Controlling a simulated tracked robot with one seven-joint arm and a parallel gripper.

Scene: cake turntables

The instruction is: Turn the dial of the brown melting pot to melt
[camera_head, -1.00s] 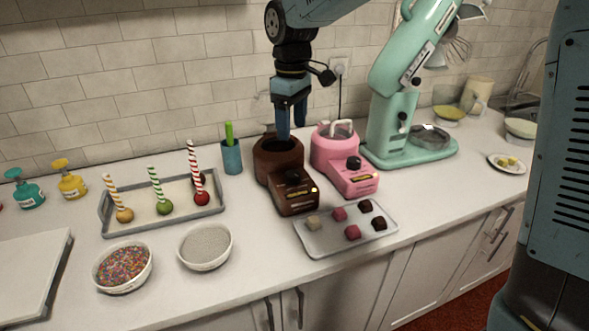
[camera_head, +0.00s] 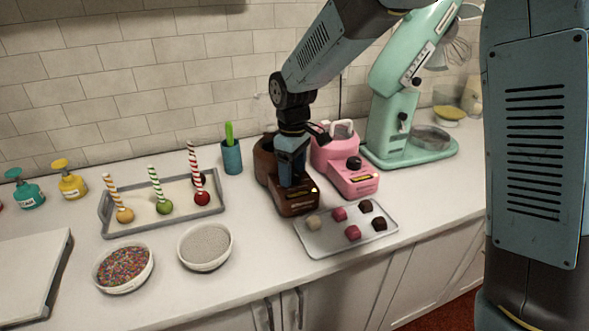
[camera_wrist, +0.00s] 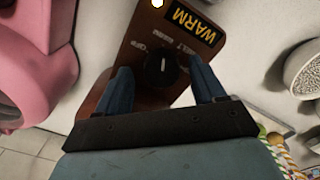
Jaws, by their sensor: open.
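The brown melting pot (camera_head: 265,165) stands on the white counter, left of the pink melting pot. Its sloped front panel (camera_wrist: 135,60) fills the middle of the wrist view. The black dial (camera_wrist: 160,68) sits on that panel with a white pointer line, among the labels OFF, MELT and WARM. A yellow WARM display (camera_wrist: 188,22) is on the panel too. My gripper (camera_wrist: 161,84) is open, with one blue finger on each side of the dial. I cannot tell whether the fingers touch it. In the head view my gripper (camera_head: 292,178) hides the dial.
The pink melting pot (camera_head: 347,178) stands close on the right. A tray of chocolates (camera_head: 325,240) lies in front. A green mixer (camera_head: 390,130) is behind right. A cup (camera_head: 231,157) and a tray with candy apples (camera_head: 150,222) are left.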

